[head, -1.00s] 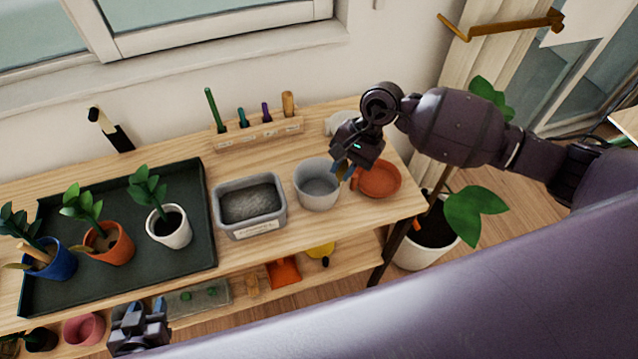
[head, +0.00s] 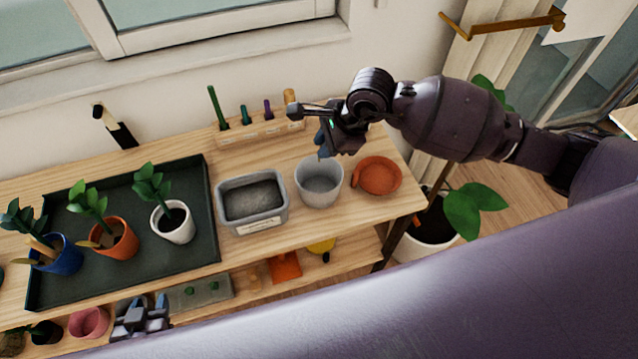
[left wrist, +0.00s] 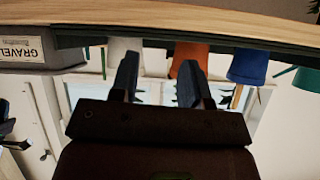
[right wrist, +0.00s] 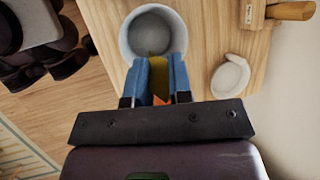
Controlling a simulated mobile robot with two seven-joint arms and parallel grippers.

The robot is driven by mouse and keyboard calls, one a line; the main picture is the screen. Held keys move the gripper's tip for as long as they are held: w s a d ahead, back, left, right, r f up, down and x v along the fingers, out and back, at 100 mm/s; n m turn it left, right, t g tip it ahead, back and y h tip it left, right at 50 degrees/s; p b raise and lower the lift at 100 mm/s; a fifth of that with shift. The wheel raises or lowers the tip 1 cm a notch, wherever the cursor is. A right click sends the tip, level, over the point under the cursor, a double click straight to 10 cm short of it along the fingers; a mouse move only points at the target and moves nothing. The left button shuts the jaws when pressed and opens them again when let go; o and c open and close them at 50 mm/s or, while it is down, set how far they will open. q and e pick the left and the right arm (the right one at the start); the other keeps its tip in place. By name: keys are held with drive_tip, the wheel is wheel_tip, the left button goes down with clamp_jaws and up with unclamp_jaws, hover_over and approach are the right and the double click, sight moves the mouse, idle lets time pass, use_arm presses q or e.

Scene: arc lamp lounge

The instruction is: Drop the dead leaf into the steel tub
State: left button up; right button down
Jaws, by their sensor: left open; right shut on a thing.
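The steel tub (head: 319,192) is a round grey tub near the shelf top's right end; it also shows in the right wrist view (right wrist: 133,42). My right gripper (head: 323,148) is above the tub's back edge in the head view. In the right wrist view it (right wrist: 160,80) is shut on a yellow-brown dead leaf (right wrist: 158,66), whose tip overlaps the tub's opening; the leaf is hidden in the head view. My left gripper (head: 143,310) is open and empty, low in front of the shelf; it also shows in the left wrist view (left wrist: 157,80).
A terracotta saucer (head: 381,174) is right of the tub and a grey gravel bin (head: 252,219) left. A dark tray (head: 205,250) holds potted plants. Behind stands a wooden tool rack (head: 258,133). A white dish (right wrist: 230,76) is near the tub.

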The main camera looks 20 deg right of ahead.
wheel_tip(320, 180, down, 5)
drive_tip(key=b, duration=0.2)
drive_tip(key=shift+f+b, duration=0.2)
drive_tip(key=shift+b, duration=0.1)
drive_tip(key=c, duration=1)
unclamp_jaws()
drive_tip(key=shift+o, duration=0.2)
